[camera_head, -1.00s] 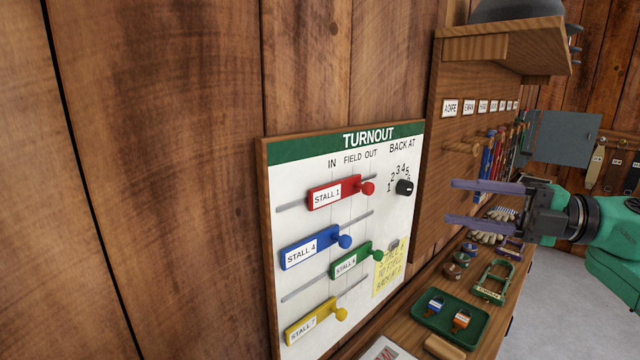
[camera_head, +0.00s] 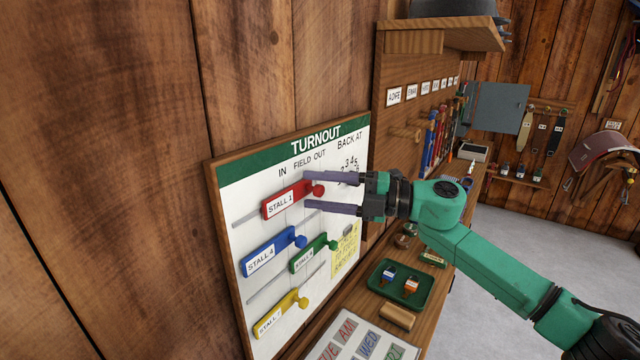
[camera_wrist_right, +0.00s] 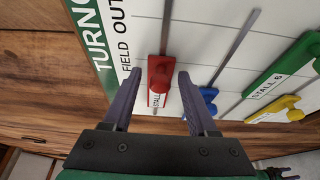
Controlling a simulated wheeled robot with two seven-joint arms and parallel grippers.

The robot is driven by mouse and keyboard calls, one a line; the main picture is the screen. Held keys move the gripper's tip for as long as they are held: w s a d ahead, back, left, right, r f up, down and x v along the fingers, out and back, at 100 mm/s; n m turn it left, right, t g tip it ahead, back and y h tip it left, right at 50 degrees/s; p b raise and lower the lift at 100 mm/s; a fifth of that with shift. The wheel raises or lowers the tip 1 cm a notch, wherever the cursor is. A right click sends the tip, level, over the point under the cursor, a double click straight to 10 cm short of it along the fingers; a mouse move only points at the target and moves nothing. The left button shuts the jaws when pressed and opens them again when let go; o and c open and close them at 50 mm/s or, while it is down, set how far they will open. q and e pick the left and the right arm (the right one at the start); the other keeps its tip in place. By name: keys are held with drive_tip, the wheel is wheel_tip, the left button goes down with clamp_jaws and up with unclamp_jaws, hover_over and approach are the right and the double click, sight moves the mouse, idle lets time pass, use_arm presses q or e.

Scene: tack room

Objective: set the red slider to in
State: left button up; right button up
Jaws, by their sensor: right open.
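The red slider (camera_head: 283,202), labelled STALL 1, sits on the top track of the white TURNOUT board (camera_head: 235,190). In the right wrist view the fingers (camera_wrist_right: 159,72) lie on either side of the red slider (camera_wrist_right: 160,72), with gaps showing. Whether they touch the board is unclear.
Below the red slider are the blue slider (camera_head: 268,254), green slider (camera_head: 308,254) and yellow slider (camera_head: 276,316). A yellow note (camera_head: 345,252) and a dial, partly hidden by my gripper, are at the right. A green tray (camera_head: 377,292) lies on the bench below.

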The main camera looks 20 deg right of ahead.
clamp_jaws()
drive_tip(key=shift+a, duration=0.1)
idle(1.2)
